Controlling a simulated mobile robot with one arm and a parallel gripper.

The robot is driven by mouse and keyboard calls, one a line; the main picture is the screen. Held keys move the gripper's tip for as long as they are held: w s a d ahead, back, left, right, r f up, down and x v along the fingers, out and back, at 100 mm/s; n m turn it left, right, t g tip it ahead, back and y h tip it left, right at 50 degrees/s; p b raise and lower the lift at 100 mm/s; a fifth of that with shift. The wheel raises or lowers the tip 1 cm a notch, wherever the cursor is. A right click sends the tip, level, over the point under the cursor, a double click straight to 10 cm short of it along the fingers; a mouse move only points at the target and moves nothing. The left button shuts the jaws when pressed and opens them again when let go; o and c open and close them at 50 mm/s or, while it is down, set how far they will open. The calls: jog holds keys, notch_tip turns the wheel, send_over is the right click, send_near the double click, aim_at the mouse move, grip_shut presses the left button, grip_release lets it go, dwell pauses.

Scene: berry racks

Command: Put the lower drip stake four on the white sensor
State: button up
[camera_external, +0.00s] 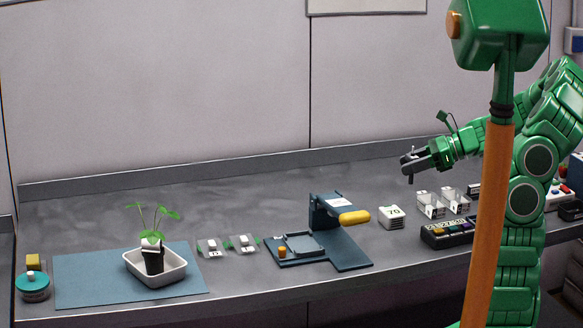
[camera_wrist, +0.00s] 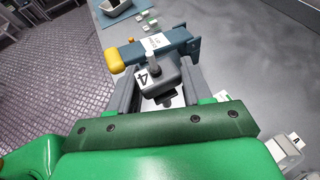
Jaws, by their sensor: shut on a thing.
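My gripper (camera_external: 411,165) is shut on a dark grey drip stake marked 4 (camera_wrist: 150,76), held above the bench. The stake has a block-like head with a short stub on top; its lower end is hidden in the wrist view. A white block marked 70 (camera_external: 391,216) stands on the bench below my gripper. Two small pieces with white tops, one on the left (camera_external: 211,248) and one on the right (camera_external: 244,244), lie between the blue mat and the blue stand. I cannot tell which white thing is the sensor.
A blue stand (camera_external: 349,252) with a yellow handle (camera_external: 354,217) is left of the white block. Clear holders (camera_external: 431,206) and a dark button box (camera_external: 447,234) are to its right. A potted seedling stands in a white tray (camera_external: 173,278) on a blue mat (camera_external: 85,283).

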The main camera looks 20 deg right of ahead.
jog(key=s, duration=0.2)
send_over(392, 210)
jog(key=shift+s+a+f, duration=0.1)
jog(key=shift+s+f, duration=0.05)
jog(key=shift+f, duration=6.1)
jog(key=o, duration=1)
jog(key=shift+f, duration=0.15)
